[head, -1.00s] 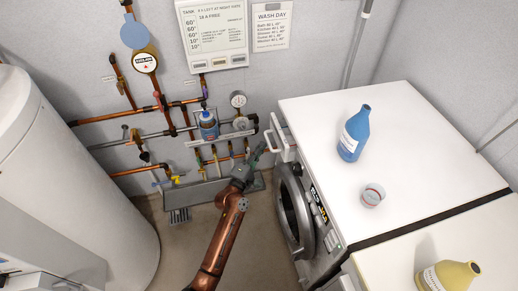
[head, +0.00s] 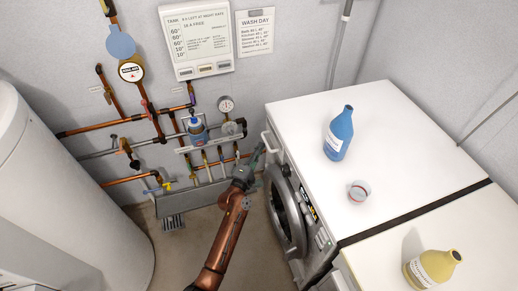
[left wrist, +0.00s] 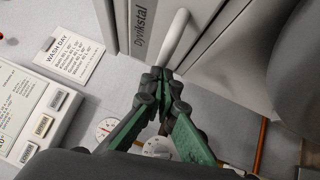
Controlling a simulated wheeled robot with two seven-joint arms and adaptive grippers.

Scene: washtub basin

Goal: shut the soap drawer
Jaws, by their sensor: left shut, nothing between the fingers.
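The soap drawer (head: 274,146) is at the top left of the white washing machine's front. Its white bar handle (head: 265,141) stands out from it. The drawer front sits close to the machine face, and I cannot tell whether a small gap is left. In the left wrist view the pale drawer front (left wrist: 140,30) carries dark lettering, with the white handle (left wrist: 173,38) beside it. My left gripper (head: 258,152) is shut and empty, its green fingers (left wrist: 160,76) at the handle's lower end. Whether they touch it is unclear. My right gripper is out of view.
A blue bottle (head: 339,133) and a clear cup (head: 359,191) stand on the machine top (head: 400,150). A yellow bottle (head: 432,268) stands on the nearer white top. The round door (head: 285,210) is below the drawer. Pipes and gauges (head: 225,104) line the wall to the left.

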